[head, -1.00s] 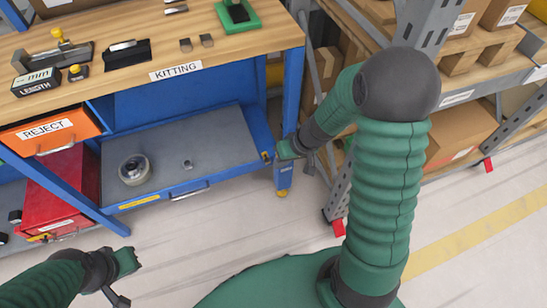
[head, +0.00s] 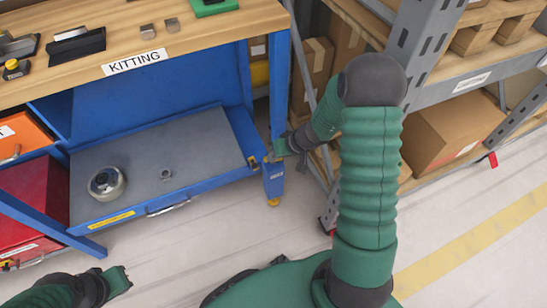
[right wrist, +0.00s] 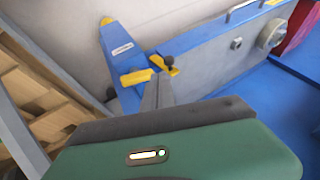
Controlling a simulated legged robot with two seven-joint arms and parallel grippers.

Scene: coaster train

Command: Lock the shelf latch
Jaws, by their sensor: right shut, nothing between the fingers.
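The pull-out shelf (head: 205,150) under the blue workbench has a grey top and a blue rim. The shelf latch (right wrist: 162,65) is a small yellow piece with a dark knob at the shelf's corner by the bench leg. A second yellow piece (right wrist: 135,77) sits beside it on the blue leg side. In the head view the latch (head: 253,162) is tiny. My right gripper (head: 276,156) is shut and empty close to the latch; its fingers (right wrist: 158,90) are just beside the knob, and contact is unclear. My left gripper (head: 118,281) is low at the left, away from the shelf, its jaws unclear.
A tape-like roll (head: 106,184) and a small nut (head: 166,174) lie on the shelf. The blue bench leg (head: 274,182) stands by my right gripper. A grey rack (head: 408,40) with cartons is at the right. The floor (head: 190,245) in front is clear.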

